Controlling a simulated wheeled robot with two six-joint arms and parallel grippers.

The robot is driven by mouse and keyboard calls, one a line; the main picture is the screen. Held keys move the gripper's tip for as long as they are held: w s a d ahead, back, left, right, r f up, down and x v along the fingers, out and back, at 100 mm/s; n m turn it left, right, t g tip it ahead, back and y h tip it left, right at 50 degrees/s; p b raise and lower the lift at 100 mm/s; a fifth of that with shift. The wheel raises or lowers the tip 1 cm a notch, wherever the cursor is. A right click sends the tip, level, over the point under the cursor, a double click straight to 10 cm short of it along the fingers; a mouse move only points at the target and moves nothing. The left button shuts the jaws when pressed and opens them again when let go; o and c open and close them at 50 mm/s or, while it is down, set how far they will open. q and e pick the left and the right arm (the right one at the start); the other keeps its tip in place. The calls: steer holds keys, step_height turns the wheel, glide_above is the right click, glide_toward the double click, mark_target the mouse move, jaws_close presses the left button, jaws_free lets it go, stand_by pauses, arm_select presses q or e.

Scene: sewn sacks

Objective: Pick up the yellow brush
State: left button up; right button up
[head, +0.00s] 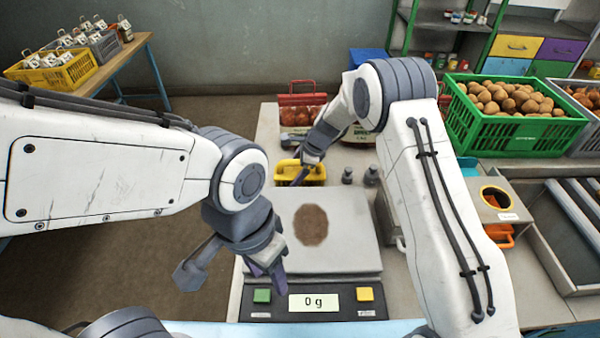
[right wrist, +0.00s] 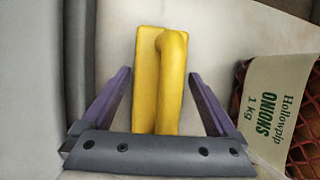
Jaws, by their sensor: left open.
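The yellow brush (head: 311,173) lies behind the scale on the worktop. It also shows in the right wrist view (right wrist: 172,85), with its rounded yellow handle facing the camera. My right gripper (right wrist: 160,78) is open, with one purple finger on each side of the brush and a visible gap to both. In the head view my right gripper (head: 299,172) is over the brush and partly hides it. My left gripper (head: 266,275) is open and empty above the front left of the scale, well apart from the brush.
The scale (head: 345,262) reads 0 g and has a brown patch on its plate. Dark weights (head: 370,177) stand right of the brush. A net bag labelled onions (right wrist: 272,115) lies close to my right gripper. A green crate (head: 480,135) of brown produce stands at right.

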steer(key=c, duration=1)
steer(key=shift+c, duration=0.2)
steer(key=shift+r, duration=0.5)
steer(key=r, duration=0.1)
steer(key=d+r+b, duration=0.1)
steer(key=r, duration=0.1)
steer(key=shift+w+d+r, duration=0.15)
steer(key=shift+w+r, duration=0.1)
steer(key=shift+r, duration=0.1)
steer(key=w+d+r+b, duration=0.2)
steer(key=d+r, duration=0.4)
steer(key=d, duration=0.4)
steer(key=shift+r, duration=0.2)
steer(key=shift+w, duration=0.1)
